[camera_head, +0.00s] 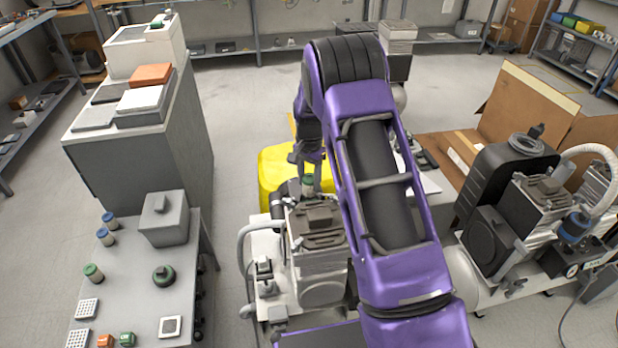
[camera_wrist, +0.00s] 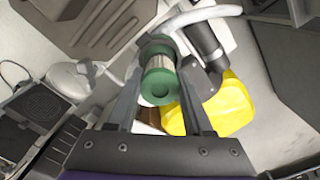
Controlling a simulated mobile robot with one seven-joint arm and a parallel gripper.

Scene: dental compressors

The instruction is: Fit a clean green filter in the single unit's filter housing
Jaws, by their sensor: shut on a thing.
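The single unit (camera_head: 320,265) is a compressor with a ribbed grey and dark head, partly hidden behind my purple arm. My gripper (camera_head: 311,160) is at the far end of this unit. In the wrist view its two fingers (camera_wrist: 158,100) are closed on a green filter (camera_wrist: 160,80) with a metallic mesh band and green ends. The filter's green top shows in the head view (camera_head: 308,181). A black cylindrical pipe (camera_wrist: 205,42) is close beside the filter. I cannot make out the housing's opening or whether the filter is seated in it.
A yellow object (camera_head: 275,165) is behind the unit. Another compressor (camera_head: 505,225) and a cardboard box (camera_head: 525,105) stand right.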

